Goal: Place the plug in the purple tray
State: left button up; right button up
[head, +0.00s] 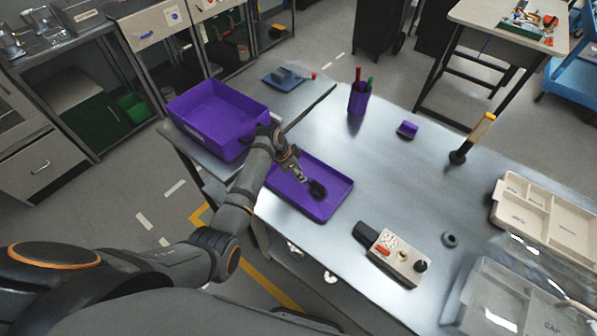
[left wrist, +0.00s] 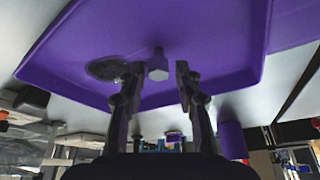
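The shallow purple tray (head: 335,205) lies on the near left part of the metal table. My left gripper (head: 317,189) reaches down over the tray, and its dark fingers cover part of it. I cannot tell whether the plug rests on the floor. The plug is hidden in the head view. My right gripper is not in view.
A deep purple bin (head: 185,117) stands left of the tray. A purple pen cup (head: 358,99), purple block (head: 407,130), black-and-yellow tool (head: 472,139), control box (head: 398,258), black ring (head: 450,240) and beige compartment tray (head: 545,222) are on the table. The table's middle is clear.

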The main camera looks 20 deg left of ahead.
pick_arm(q)
jog(key=shift+o, duration=0.2)
jog(key=shift+w+d, duration=0.1)
jog(key=shift+r, duration=0.5)
jog(key=b+v, duration=0.1)
jog(key=v, duration=1)
jog(key=shift+r, duration=0.25)
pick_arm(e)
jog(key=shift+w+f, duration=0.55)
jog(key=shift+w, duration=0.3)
